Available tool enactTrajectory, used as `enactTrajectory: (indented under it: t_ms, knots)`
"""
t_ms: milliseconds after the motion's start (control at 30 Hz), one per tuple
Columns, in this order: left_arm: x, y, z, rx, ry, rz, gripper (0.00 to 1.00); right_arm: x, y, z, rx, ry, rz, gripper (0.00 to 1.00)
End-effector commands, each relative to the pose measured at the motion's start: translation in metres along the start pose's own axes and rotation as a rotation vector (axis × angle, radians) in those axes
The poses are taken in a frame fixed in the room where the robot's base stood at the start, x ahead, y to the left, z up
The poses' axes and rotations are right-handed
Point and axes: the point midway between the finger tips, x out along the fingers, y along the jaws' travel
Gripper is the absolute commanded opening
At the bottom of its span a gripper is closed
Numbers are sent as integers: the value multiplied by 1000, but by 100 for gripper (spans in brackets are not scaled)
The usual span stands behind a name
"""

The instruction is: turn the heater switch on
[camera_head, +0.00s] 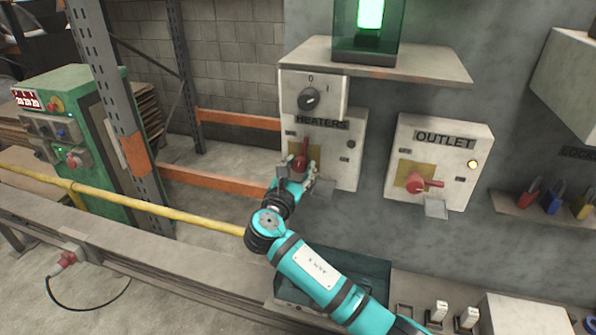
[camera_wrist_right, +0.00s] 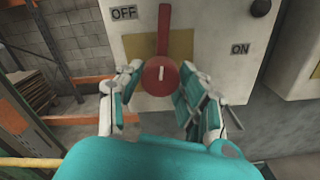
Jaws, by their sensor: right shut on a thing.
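The heater switch is a red rotary handle (camera_head: 302,150) on the pale box labelled HEATERS (camera_head: 346,172). In the right wrist view its red lever (camera_wrist_right: 164,32) points up, between the OFF label (camera_wrist_right: 124,13) at upper left and the ON label (camera_wrist_right: 240,48) at right. My right gripper (camera_head: 299,173) is at the switch, with one finger on each side of the round red hub (camera_wrist_right: 160,75). It is shut on the hub. The indicator lamp (camera_head: 351,143) on the box looks dark. My left gripper is not in view.
A black knob (camera_head: 309,99) is on the panel above. To the right is the OUTLET box (camera_head: 445,190) with a red handle (camera_head: 418,183) and a lit lamp. A green lamp housing (camera_head: 368,45) stands on the shelf above. A yellow pipe (camera_head: 140,205) runs at left.

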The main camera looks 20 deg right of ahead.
Motion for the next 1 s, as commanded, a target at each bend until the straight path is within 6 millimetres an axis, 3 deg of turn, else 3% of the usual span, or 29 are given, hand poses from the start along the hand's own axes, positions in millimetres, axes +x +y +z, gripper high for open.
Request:
enactTrajectory:
  t_ms: [1000]
  knots:
    - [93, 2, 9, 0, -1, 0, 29, 0, -1, -4, 955, -1, 0, 5]
